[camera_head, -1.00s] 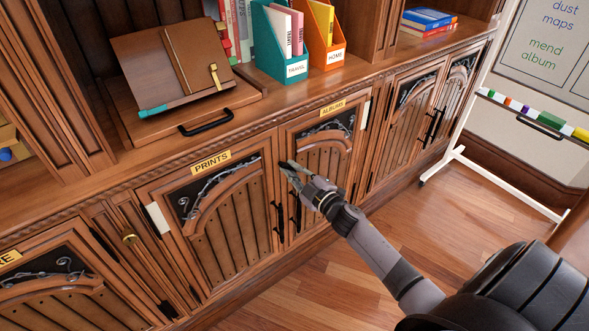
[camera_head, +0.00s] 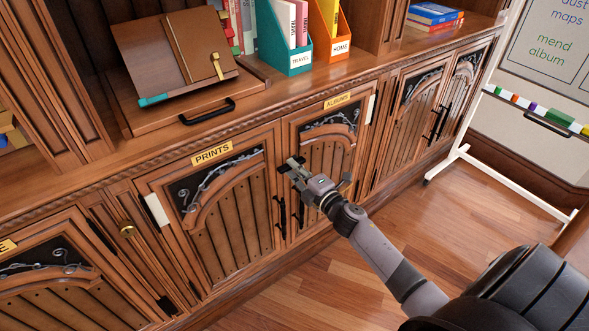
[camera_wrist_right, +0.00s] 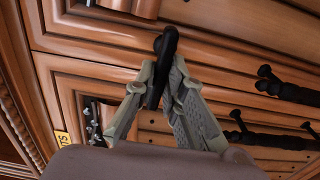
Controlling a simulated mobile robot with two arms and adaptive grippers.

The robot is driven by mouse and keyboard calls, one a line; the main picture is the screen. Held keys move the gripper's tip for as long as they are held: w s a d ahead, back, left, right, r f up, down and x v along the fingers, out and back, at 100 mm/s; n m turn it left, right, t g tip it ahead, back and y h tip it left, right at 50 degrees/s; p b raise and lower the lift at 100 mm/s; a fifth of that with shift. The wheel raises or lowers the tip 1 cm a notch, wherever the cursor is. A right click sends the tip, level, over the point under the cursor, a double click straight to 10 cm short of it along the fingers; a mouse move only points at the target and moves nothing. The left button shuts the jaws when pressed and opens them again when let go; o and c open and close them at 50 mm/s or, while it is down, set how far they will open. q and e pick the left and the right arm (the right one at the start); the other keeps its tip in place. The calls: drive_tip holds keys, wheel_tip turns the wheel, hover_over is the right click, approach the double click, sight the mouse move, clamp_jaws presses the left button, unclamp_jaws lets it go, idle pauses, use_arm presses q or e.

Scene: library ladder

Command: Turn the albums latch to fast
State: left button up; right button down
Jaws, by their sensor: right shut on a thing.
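The albums door (camera_head: 326,160) carries a yellow ALBUMS plate (camera_head: 337,100) and sits right of the prints door (camera_head: 232,208). My right gripper (camera_head: 289,165) is at the upper left edge of the albums door and covers the latch in the head view. In the right wrist view, a black latch lever (camera_wrist_right: 163,62) stands between the fingertips of my right gripper (camera_wrist_right: 160,82), which are shut on it. The lever looks slightly tilted in that view. The latch's base and its exact setting are hidden. My left gripper is not in view.
Black door handles (camera_head: 281,215) hang just below the right gripper. A wooden book stand (camera_head: 180,55) and file boxes (camera_head: 283,40) stand on the counter above. A whiteboard on a white frame (camera_head: 505,182) stands at the right. The floor (camera_head: 275,305) in front is clear.

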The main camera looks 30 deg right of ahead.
idle(0.3)
drive_tip(key=shift+f, duration=0.1)
drive_tip(key=c, duration=1.7)
unclamp_jaws()
drive_tip(key=shift+o, duration=0.2)
drive_tip(key=s, duration=1.2)
drive_tip(key=shift+d, duration=0.45)
